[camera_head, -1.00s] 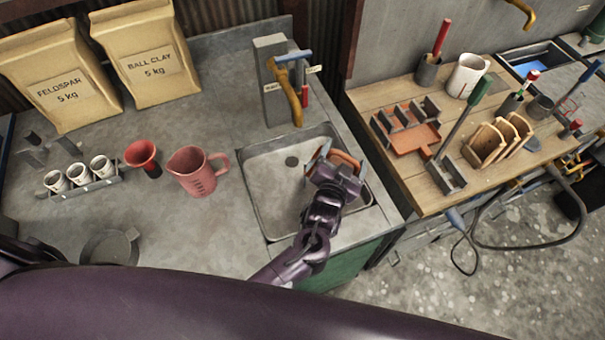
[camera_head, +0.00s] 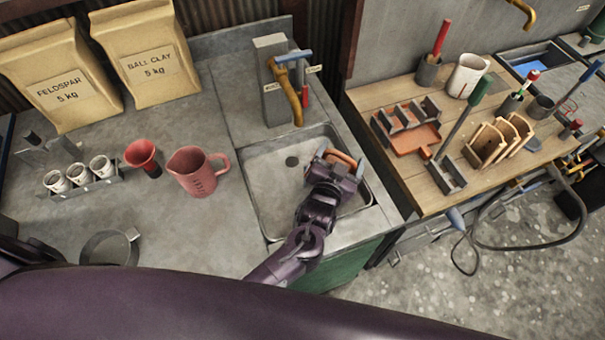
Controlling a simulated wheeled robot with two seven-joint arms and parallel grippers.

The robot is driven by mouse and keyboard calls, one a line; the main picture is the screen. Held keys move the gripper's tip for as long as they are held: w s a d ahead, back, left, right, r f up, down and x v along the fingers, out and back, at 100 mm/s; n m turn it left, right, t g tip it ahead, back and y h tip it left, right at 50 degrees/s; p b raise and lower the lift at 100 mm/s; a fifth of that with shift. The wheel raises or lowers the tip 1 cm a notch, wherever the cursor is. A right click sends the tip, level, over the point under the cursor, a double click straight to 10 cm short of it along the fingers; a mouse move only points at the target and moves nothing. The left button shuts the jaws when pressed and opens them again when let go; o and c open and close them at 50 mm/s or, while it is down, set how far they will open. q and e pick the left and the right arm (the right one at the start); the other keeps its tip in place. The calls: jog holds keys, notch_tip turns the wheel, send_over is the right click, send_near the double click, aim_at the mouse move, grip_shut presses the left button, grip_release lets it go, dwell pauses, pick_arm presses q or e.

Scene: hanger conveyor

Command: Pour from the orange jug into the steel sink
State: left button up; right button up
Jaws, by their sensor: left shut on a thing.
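The steel sink (camera_head: 262,205) is set into the grey counter in the middle of the view, with a dark drain in its floor. My left gripper (camera_head: 338,168) is over the right part of the sink, shut on the orange jug (camera_head: 347,157). Only a curved orange part of the jug shows past the gripper. Its mouth, its contents and its exact tilt are hidden, and no stream is visible. My right gripper is not in view.
A pinkish-red measuring jug (camera_head: 193,172) and a red funnel (camera_head: 142,154) stand left of the sink. A yellow tap (camera_head: 290,85) rises behind it. Clay bags (camera_head: 150,55) stand at the back left. A wooden bench (camera_head: 405,170) with tools is at the right.

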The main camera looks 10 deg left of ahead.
aim_at(330, 157)
pick_arm(q)
jog(key=shift+w+a+f+n, duration=0.1)
jog(key=shift+a+f+n, duration=0.05)
jog(key=shift+a+n, duration=0.3)
dwell(0.6)
jog(key=shift+w+a+f+n+h+b, duration=0.1)
jog(key=shift+a+f+n+h+b, duration=0.2)
jog(key=shift+a+n, duration=0.15)
dwell(0.7)
jog(key=shift+a, duration=0.15)
jog(key=shift+a+f+n, duration=0.1)
jog(key=shift+a+n, duration=0.25)
jog(key=shift+n, duration=0.25)
jog(key=shift+w+a, duration=0.1)
